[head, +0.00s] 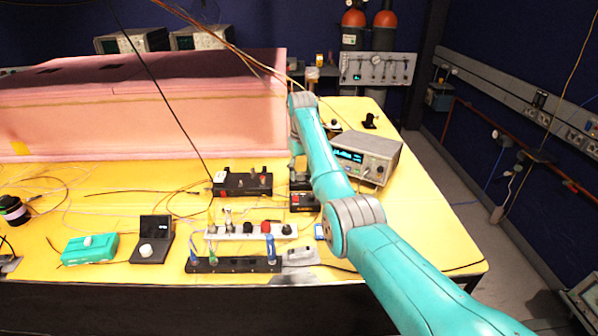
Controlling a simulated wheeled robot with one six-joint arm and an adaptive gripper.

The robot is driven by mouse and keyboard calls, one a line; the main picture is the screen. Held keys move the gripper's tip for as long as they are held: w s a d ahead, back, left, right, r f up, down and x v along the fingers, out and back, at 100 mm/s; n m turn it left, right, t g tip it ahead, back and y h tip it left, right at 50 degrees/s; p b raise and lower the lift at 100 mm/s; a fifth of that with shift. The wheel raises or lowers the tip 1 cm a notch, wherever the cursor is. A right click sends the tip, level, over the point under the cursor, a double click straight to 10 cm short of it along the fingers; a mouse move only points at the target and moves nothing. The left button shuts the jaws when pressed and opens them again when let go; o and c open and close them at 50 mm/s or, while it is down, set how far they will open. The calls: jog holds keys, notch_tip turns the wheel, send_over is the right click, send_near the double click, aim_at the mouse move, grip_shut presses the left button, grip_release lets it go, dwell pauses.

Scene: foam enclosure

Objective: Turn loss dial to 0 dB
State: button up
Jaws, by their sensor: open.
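My teal arm reaches in from the lower right and bends down over the yellow table. My gripper (300,184) is at its end, small and dark, largely hidden behind the arm, and open. It is just above or behind a small black box with a red knob (304,202); I cannot tell if they touch. Other knobs are a white one on a black box with a raised screen (150,250) and a white one on a teal box (88,247), both at the left front. No dial marking is readable, so I cannot tell which is the loss dial.
A black unit with knobs (242,184) stands left of my gripper, and a grey instrument with a lit display (367,158) stands right. A white strip with knobs (250,230) lies in front. A pink foam enclosure (140,110) fills the back left. Loose cables cross the table.

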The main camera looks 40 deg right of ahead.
jog(key=shift+c, duration=0.2)
grip_shut()
jog(key=shift+n, duration=0.4)
jog(key=n, duration=0.7)
jog(key=shift+n, duration=0.3)
jog(key=n, duration=0.3)
jog(key=shift+n, duration=2.2)
